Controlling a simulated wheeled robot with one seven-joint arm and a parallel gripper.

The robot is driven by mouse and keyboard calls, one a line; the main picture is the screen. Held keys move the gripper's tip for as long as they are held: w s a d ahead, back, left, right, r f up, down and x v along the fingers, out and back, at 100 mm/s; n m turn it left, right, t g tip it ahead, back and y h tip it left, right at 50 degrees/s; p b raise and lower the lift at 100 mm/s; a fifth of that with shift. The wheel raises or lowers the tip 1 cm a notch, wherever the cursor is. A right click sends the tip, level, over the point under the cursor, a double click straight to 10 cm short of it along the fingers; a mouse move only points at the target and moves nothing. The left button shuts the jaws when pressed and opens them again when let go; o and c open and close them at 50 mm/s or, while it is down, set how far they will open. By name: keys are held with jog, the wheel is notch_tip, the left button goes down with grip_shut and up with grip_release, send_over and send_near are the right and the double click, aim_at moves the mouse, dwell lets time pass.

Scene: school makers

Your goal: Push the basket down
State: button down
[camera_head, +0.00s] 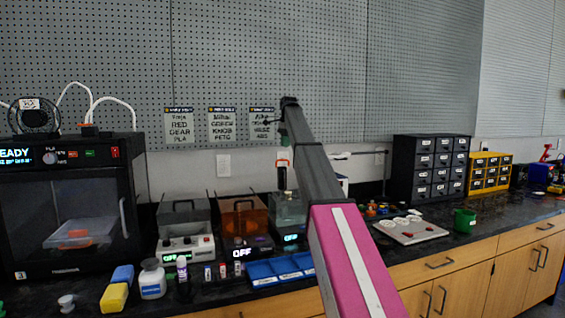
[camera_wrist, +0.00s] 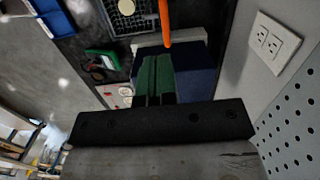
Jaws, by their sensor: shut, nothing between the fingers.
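Three bath units with see-through tanks stand in a row on the counter in the head view: a grey one (camera_head: 184,213), an orange-tinted one (camera_head: 243,216) and a greenish one (camera_head: 289,211). Thin handles rise from them; I cannot tell how deep each basket sits. My gripper (camera_head: 282,187) points down over the greenish unit in the head view, its tips small and partly lost against the tank. In the wrist view my gripper (camera_wrist: 155,88) is shut with nothing held. A dark mesh basket (camera_wrist: 128,18) with a pale round piece in it shows at the top there.
An orange upright bar (camera_wrist: 165,22) is close beyond the fingers in the wrist view. A blue tray (camera_head: 280,270), a white bottle (camera_head: 152,279) and a printer (camera_head: 70,205) are on the counter. A pegboard wall (camera_head: 270,60) stands close behind. Dark drawers (camera_head: 430,168) are at right.

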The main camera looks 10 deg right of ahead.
jog(key=shift+w+r+m, duration=0.4)
jog(key=shift+r+m, duration=0.25)
jog(key=shift+m, duration=0.05)
jog(key=shift+f, duration=0.1)
send_over(284, 167)
jog(key=shift+w+f, duration=0.25)
jog(key=shift+f, duration=1.5)
jog(key=shift+w+f, duration=0.2)
jog(key=shift+f, duration=1.5)
jog(key=shift+f, duration=3.7)
jog(key=d, duration=0.1)
jog(key=d+r, duration=0.1)
jog(key=d, duration=0.1)
jog(key=shift+w+r, duration=0.15)
jog(key=shift+w, duration=0.05)
